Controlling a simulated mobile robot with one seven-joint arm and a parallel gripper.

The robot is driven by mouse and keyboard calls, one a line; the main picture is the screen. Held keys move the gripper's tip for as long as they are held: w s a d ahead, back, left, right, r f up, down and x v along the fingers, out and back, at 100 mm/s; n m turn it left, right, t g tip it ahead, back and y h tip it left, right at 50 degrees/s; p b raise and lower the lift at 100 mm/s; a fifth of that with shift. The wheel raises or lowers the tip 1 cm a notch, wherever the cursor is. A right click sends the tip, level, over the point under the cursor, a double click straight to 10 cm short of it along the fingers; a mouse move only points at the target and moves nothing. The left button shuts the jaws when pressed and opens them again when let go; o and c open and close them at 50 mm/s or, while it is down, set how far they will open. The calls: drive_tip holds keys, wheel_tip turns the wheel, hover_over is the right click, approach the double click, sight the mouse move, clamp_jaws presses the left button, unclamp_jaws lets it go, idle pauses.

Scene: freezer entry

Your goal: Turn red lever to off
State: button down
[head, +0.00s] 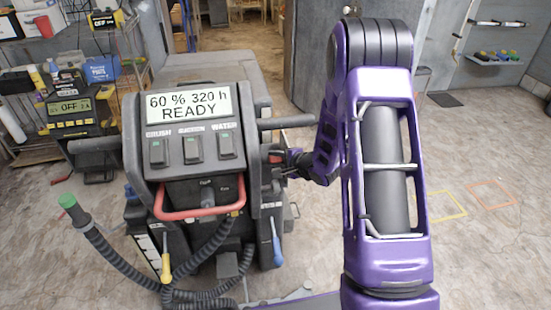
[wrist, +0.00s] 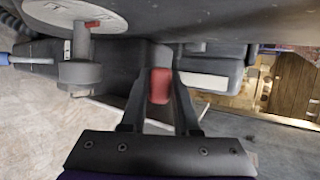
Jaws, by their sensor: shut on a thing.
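The red lever (wrist: 159,86) sits between the two dark fingers of my gripper (wrist: 158,78) in the wrist view. My gripper is shut on it, with a finger on each side. In the head view the red lever (head: 275,155) shows as a small red patch on the right side of the floor machine (head: 262,110). My gripper (head: 288,159) reaches it there from the right. The lever's base and any off marking by it are hidden or too small to read.
The machine's display (head: 189,105) reads "60 % 320 h READY", above three switches and a red bar handle (head: 200,214). A black side handle (head: 287,122) juts out just above my gripper. Open floor lies right.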

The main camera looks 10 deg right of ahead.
drive_tip(key=shift+w+r+p, duration=0.5)
drive_tip(key=shift+r+p, duration=0.3)
drive_tip(key=shift+w+r+p, duration=0.45)
drive_tip(key=shift+r+p, duration=0.3)
drive_tip(key=shift+r, duration=0.05)
drive_tip(key=shift+w+r+p, duration=0.5)
drive_tip(key=shift+w+p, duration=0.2)
drive_tip(key=shift+p, duration=0.15)
drive_tip(key=shift+w+r+p, duration=0.15)
drive_tip(key=shift+w+p, duration=0.3)
drive_tip(key=shift+w, duration=0.1)
drive_tip(key=c, duration=0.7)
unclamp_jaws()
drive_tip(key=shift+o, duration=0.3)
drive_tip(key=shift+s, duration=0.1)
drive_tip(key=shift+s+d, duration=0.1)
drive_tip(key=shift+s, duration=0.05)
drive_tip(key=p+v, duration=0.1)
drive_tip(key=v, duration=1.6)
